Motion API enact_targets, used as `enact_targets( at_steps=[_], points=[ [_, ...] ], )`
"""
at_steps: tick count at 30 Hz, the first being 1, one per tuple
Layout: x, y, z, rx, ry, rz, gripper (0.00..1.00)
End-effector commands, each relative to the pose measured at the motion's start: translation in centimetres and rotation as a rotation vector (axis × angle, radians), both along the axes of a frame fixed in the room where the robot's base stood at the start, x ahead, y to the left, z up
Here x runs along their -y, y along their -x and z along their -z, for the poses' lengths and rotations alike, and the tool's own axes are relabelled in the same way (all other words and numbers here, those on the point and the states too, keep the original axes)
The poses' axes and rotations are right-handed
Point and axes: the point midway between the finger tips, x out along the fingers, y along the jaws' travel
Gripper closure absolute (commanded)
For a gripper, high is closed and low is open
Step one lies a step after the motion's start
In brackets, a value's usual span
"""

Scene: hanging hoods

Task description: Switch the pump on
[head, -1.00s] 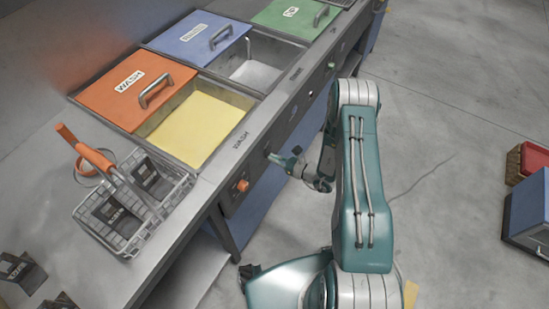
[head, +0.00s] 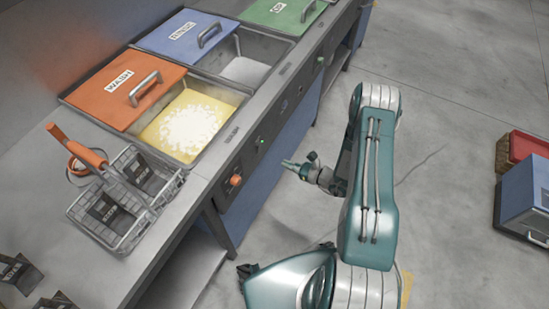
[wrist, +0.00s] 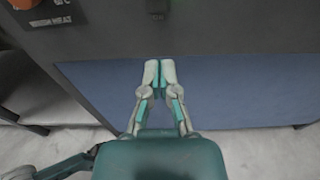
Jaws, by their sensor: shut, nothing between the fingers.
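The wash tank (head: 164,142) stands open, with its orange lid (head: 122,84) slid back. White foam floats on the yellow liquid in it. On the front panel below it are an orange knob (head: 235,181) and a small control with a green spot (head: 261,144), likely the pump switch. A dark block-shaped control (wrist: 157,7) shows at the top of the wrist view. My gripper (head: 287,164) is shut and empty, in front of the panel and apart from it. In the wrist view its fingertips (wrist: 159,64) meet below the dark control.
A wire basket (head: 125,202) with dark parts sits on the bench at left. The blue-lidded rinse tank (head: 190,38) and a green lid (head: 284,12) lie beyond. A blue box (head: 525,198) and red crate (head: 524,147) stand on the floor at right.

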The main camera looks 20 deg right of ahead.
Motion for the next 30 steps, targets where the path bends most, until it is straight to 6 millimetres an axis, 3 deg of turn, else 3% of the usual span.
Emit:
enact_targets(
  at_steps=[3,9,30],
  points=[
    [1.8,1.6,0.3,-0.002,-0.002,0.005,1.0],
    [3.5,3.2,0.6,-0.001,-0.001,0.002,1.0],
    [3.6,3.4,0.1,0.007,0.006,-0.014,1.0]
  ],
)
